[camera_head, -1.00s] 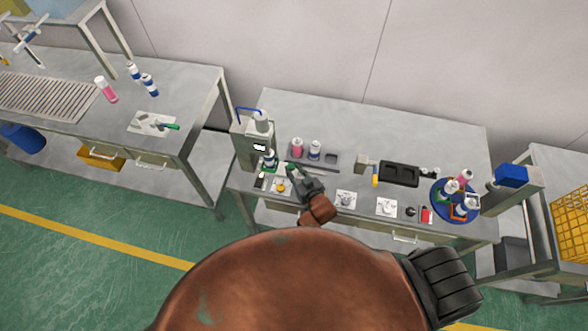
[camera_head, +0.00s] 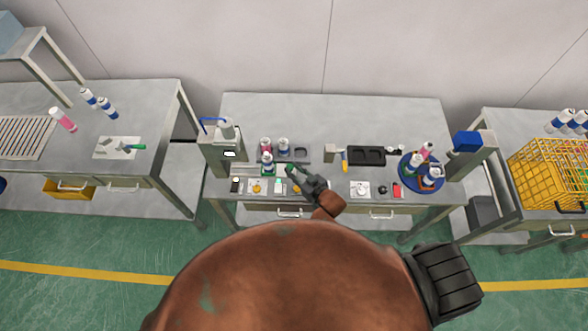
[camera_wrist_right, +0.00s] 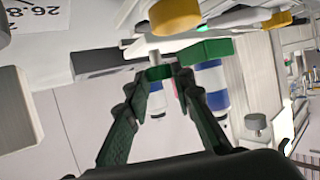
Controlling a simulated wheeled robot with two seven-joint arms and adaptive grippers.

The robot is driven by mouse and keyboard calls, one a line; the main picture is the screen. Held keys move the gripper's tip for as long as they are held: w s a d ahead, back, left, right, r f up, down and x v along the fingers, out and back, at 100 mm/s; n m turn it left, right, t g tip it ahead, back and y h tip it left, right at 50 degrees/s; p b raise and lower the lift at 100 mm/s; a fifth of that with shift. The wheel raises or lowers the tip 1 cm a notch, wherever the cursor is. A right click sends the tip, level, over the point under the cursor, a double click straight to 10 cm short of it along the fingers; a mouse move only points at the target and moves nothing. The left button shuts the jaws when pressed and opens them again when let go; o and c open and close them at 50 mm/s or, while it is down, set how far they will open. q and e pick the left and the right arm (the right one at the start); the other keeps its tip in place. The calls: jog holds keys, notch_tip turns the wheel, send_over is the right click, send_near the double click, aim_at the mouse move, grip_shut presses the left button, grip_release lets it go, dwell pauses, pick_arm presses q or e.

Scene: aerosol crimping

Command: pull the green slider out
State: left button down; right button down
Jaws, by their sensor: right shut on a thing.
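The green slider (camera_head: 268,172) stands out to the right of the grey crimping machine (camera_head: 222,150) on the middle table. A white and blue can (camera_head: 267,160) stands upright on it. In the right wrist view the slider (camera_wrist_right: 207,50) is a green block with a small green piece at its end. My right gripper (camera_head: 291,171) is at the slider's right end; its fingertips (camera_wrist_right: 157,73) are shut on that end piece. My left gripper is not in view.
A grey rack (camera_head: 300,153) with a pink can (camera_head: 265,146) is just behind the slider. A black tray (camera_head: 366,155) and a blue round turntable (camera_head: 405,175) with several cans are to the right. The table's back is clear.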

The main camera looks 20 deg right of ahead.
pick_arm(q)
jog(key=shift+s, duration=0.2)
pick_arm(e)
jog(key=shift+d, duration=0.25)
jog(key=c, duration=1.7)
grip_release()
jog(key=shift+d, duration=0.1)
jog(key=shift+o, duration=0.2)
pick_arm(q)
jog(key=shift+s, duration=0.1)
pick_arm(e)
jog(key=v, duration=1.2)
